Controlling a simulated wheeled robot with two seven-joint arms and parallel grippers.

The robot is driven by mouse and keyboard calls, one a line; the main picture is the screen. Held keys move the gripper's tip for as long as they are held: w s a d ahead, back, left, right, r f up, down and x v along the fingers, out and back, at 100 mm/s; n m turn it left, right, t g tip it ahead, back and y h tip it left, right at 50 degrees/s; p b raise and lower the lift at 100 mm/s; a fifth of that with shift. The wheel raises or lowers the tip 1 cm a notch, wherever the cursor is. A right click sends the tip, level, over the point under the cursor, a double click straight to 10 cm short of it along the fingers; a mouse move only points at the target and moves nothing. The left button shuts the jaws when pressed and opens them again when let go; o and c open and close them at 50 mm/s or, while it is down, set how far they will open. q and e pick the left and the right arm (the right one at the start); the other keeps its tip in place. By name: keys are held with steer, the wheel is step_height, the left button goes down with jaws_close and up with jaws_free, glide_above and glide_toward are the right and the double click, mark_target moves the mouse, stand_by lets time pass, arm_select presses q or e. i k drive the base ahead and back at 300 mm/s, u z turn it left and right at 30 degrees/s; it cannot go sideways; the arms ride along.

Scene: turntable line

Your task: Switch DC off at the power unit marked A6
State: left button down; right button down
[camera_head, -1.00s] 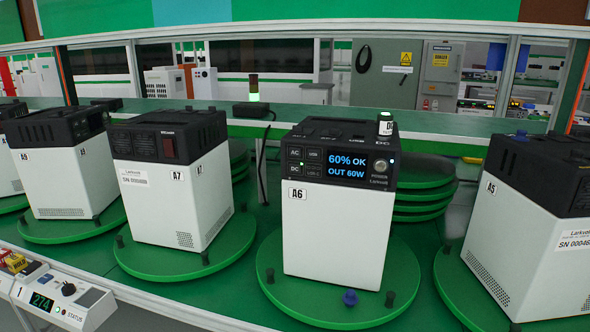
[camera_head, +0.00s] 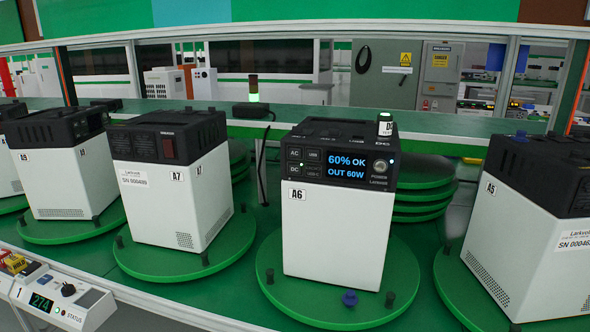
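The power unit marked A6 (camera_head: 335,232) stands upright on a round green turntable plate (camera_head: 405,270) right of the middle, its front facing me. Its black top panel has an AC button (camera_head: 295,154) and a DC button (camera_head: 294,169) below it, at the left of the screen. A round power knob (camera_head: 380,166) is at the right of the screen. A small green-topped cylinder (camera_head: 385,124) stands on the unit's top right. Neither gripper is in view.
Similar units A7 (camera_head: 170,200) and A5 (camera_head: 530,250) stand on plates to either side. A control box (camera_head: 55,292) showing 274 is at the lower left. A blue knob (camera_head: 349,298) and black pegs stand on A6's plate. Stacked green plates (camera_head: 425,190) are behind.

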mark_target(293, 168)
steer(key=k, duration=0.5)
steer(key=u, duration=1.15)
steer(key=i, duration=1.05)
steer(key=z, duration=2.75)
